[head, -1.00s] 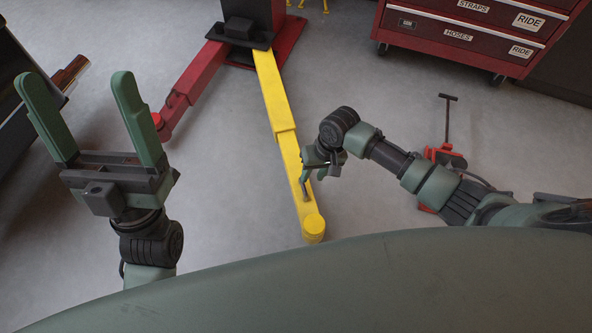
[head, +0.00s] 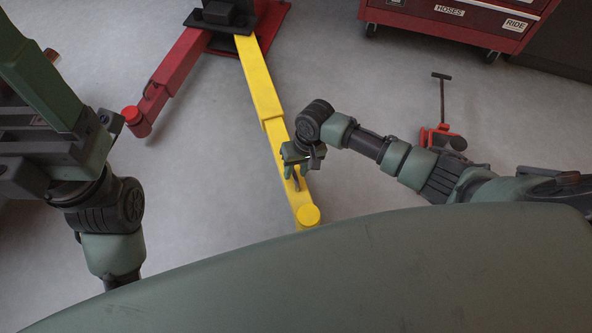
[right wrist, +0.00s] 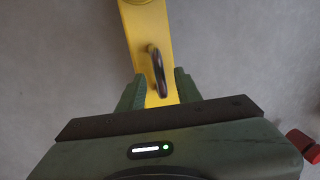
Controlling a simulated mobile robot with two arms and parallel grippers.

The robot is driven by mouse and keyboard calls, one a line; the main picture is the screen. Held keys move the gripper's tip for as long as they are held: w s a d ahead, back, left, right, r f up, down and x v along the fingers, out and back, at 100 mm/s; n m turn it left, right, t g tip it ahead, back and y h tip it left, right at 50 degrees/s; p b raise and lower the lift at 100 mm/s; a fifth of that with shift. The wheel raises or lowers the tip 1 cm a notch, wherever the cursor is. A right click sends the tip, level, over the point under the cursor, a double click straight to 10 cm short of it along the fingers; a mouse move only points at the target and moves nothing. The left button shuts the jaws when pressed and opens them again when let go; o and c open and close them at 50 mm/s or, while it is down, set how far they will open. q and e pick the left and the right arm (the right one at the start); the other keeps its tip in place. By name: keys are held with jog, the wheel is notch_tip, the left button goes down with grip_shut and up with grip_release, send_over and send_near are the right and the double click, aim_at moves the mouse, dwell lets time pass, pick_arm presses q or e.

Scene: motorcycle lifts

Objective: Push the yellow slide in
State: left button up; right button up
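My right gripper (right wrist: 157,88) is open, pointing down over the slide, with a finger on either side of the handle and gaps between. In the head view my right gripper (head: 297,168) partly covers the handle. My left gripper (head: 40,80) is raised at the left edge, partly cut off, its visible finger at the palm's outer side.
The yellow arm joins a lift post base (head: 222,15) at the top. A red lift arm (head: 170,78) runs to its left. A red tool cabinet (head: 450,25) stands at top right, and a red tool with a T-handle (head: 440,137) is below it. Bare floor surrounds the slide.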

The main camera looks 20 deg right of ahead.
grip_shut()
dwell(1.4)
